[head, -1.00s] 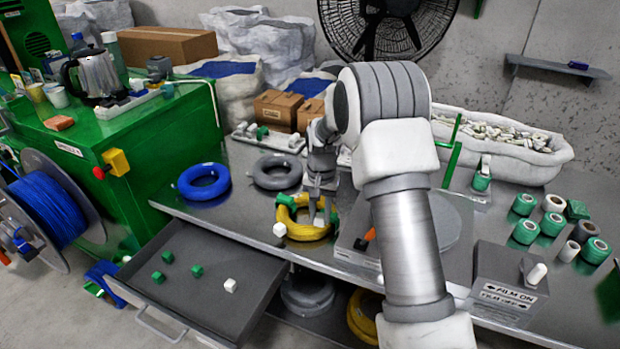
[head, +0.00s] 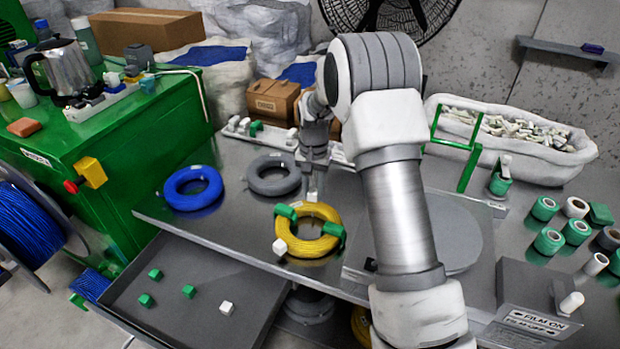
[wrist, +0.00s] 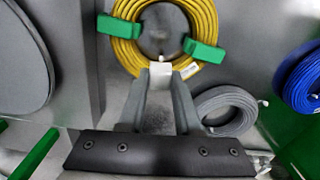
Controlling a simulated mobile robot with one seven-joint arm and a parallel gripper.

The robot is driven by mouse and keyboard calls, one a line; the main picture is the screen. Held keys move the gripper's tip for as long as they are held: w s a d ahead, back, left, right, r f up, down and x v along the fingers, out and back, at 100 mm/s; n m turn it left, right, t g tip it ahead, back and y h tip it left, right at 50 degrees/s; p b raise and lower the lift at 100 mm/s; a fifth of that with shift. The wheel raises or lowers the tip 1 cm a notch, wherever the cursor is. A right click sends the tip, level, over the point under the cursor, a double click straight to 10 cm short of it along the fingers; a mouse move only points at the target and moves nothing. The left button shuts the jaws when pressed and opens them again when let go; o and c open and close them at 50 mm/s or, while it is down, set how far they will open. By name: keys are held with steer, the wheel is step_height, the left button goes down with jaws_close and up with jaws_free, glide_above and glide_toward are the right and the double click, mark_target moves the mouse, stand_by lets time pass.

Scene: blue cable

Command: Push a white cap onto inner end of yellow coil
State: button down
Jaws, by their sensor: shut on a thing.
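The yellow coil (head: 322,251) lies flat on the steel bench, with green clips (head: 286,211) on it. It also shows in the wrist view (wrist: 126,50). A white cap (head: 279,247) sits at its near left edge. My gripper (head: 313,192) is at the coil's far edge, pointing down. In the wrist view its fingers (wrist: 160,80) are shut on another white cap (wrist: 160,72), which overlaps the coil's rim in the picture. A small pale tip, perhaps the inner end, shows just beyond that cap. I cannot tell whether they touch.
A blue coil (head: 193,188) and a grey coil (head: 273,175) lie to the left. An open drawer (head: 180,315) below holds green pieces and a white cap (head: 226,308). A round grey plate (head: 455,245) is at the right, with green and white rolls beyond.

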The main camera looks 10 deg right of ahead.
mark_target(313, 213)
steer(key=shift+w+f, duration=0.1)
steer(key=shift+w, duration=0.3)
steer(key=shift+f+b, duration=1.45)
steer(key=shift+f, duration=0.4)
steer(key=shift+f+b, duration=0.3)
steer(key=shift+f, duration=0.4)
steer(key=shift+f+b, duration=0.35)
steer(key=shift+f, duration=0.75)
stand_by(0.6)
steer(key=shift+c, duration=1.8)
jaws_free()
steer(key=shift+r, duration=0.1)
steer(key=shift+r+p, duration=2.35)
steer(key=shift+r, duration=1.05)
